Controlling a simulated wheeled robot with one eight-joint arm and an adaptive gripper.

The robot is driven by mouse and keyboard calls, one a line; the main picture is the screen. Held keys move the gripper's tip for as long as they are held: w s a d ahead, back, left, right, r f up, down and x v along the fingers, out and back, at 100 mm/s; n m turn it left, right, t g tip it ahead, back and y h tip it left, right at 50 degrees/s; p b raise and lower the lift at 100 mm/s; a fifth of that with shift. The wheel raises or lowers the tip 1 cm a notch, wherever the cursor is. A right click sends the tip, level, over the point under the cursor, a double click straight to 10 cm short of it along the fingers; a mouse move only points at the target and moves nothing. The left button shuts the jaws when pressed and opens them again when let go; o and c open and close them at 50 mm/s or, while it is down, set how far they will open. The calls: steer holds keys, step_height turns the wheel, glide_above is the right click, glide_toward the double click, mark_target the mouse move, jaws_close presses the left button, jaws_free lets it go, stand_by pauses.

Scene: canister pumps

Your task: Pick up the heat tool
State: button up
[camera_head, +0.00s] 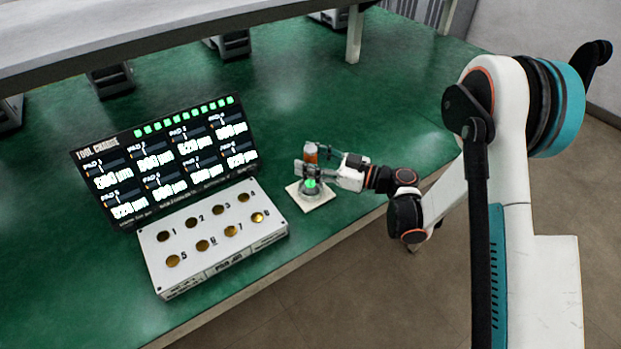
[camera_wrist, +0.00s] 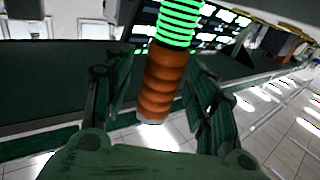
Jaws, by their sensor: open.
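The heat tool (camera_head: 311,153) has an orange ribbed handle above a green glowing part. It stands upright on a small pale square base (camera_head: 311,199) near the table's front edge. My gripper (camera_head: 309,161) reaches in from the right, level with the handle. In the wrist view, the tool's orange handle (camera_wrist: 164,84) lies between the two spread fingers of my gripper (camera_wrist: 162,98), with visible gaps on both sides. The green coil part is at the top of that picture. The gripper is open and holds nothing.
A white panel box (camera_head: 213,237) with several numbered gold pads stands left of the tool. Behind it is a tilted black display (camera_head: 165,162) with green lights. A grey shelf (camera_head: 150,38) overhangs the back. The green table (camera_head: 400,95) is clear behind the tool.

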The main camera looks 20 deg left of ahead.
steer(key=shift+c, duration=0.6)
jaws_close()
steer(key=shift+r, duration=0.15)
